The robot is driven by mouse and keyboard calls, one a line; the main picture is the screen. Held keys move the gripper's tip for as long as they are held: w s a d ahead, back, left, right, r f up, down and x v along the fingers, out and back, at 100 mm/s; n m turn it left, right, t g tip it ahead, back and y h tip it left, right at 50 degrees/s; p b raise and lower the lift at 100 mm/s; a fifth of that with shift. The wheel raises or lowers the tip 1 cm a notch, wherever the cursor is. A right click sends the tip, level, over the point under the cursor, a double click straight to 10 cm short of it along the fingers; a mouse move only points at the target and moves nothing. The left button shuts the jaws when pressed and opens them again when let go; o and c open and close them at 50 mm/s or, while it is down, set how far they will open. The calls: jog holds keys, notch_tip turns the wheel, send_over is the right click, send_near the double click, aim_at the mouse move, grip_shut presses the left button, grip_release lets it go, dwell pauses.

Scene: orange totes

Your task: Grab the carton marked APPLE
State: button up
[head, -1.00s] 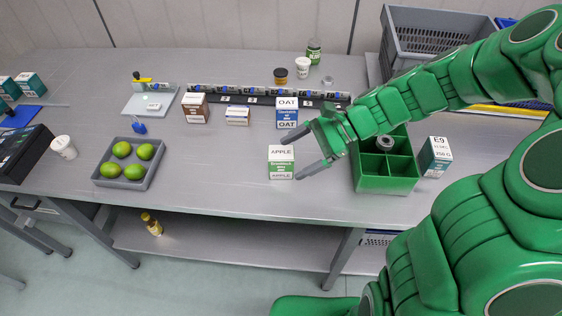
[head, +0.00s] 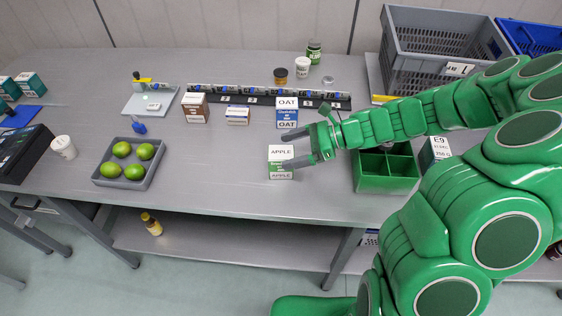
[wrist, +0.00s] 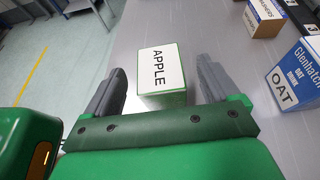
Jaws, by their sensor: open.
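The carton marked APPLE (head: 281,154) stands upright on the grey table, white on top with a green lower part. In the wrist view the APPLE carton (wrist: 161,72) lies ahead, between the lines of the two grey fingers, its lettered top facing the camera. My gripper (head: 291,149) is open and empty, coming in from the right. One finger is in front of part of the carton in the head view, and the other is toward the OAT carton. In the wrist view my gripper (wrist: 160,85) has its fingers on either side of the carton's near end; contact cannot be told.
A blue and white OAT carton (head: 287,112) stands just behind. A grey tray (head: 128,183) of green fruit is at left. The table left of the APPLE carton is clear.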

aim_at(280, 152)
jog(key=shift+x, duration=2.5)
jog(key=c, duration=1.3)
jog(key=shift+o, duration=0.2)
jog(key=shift+r, duration=0.2)
